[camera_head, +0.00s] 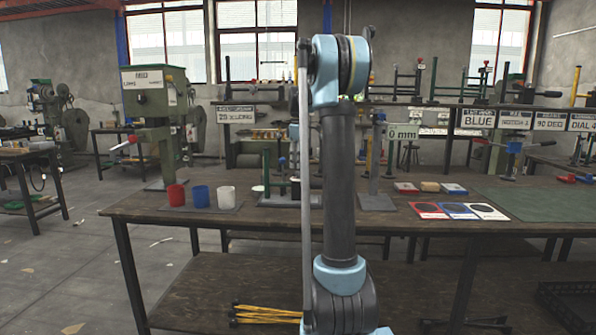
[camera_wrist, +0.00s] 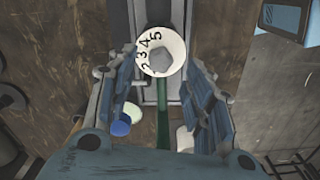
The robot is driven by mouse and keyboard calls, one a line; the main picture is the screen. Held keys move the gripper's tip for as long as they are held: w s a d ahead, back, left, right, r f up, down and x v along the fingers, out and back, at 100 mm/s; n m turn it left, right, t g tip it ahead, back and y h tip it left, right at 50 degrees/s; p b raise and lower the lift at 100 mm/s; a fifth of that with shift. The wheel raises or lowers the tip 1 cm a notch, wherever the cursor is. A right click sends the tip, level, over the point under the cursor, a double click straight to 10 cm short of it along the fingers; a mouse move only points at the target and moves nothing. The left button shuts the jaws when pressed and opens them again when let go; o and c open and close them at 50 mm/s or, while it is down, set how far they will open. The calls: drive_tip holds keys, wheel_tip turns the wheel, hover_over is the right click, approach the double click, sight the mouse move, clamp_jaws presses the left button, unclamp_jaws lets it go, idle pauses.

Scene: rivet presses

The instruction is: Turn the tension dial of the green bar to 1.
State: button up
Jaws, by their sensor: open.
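A green bar (camera_wrist: 163,112) runs below the dial in the picture. My gripper (camera_wrist: 162,62) is open, with one blue ribbed finger on each side of the dial and clear space between. In the head view a green upright (camera_head: 266,172) stands on the table left of my arm; my gripper is hidden there.
The dial sits on a grey metal strip (camera_wrist: 158,14). Red (camera_head: 176,195), blue (camera_head: 200,197) and white (camera_head: 226,195) cups stand on the table (camera_head: 150,208) at left. A green mat (camera_head: 545,205) lies at right. A blue-framed box (camera_wrist: 287,17) shows at the wrist view's upper right.

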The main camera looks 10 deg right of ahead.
sight(298, 172)
wheel_tip(298, 172, up, 8)
drive_tip(key=shift+r, duration=0.2)
idle(0.3)
drive_tip(key=s+a+f+m+t, duration=0.1)
drive_tip(key=s+f+m, duration=0.3)
drive_tip(key=s, duration=0.8)
drive_tip(key=s+a+f+m, duration=0.15)
drive_tip(key=s+f, duration=0.35)
drive_tip(key=s, duration=0.8)
drive_tip(key=s+f+m+t, duration=0.1)
drive_tip(key=s+f+m, duration=0.5)
drive_tip(key=s+f, duration=1.4)
wheel_tip(298, 172, down, 2)
drive_tip(key=shift+d+m, duration=0.1)
drive_tip(key=shift+m, duration=0.15)
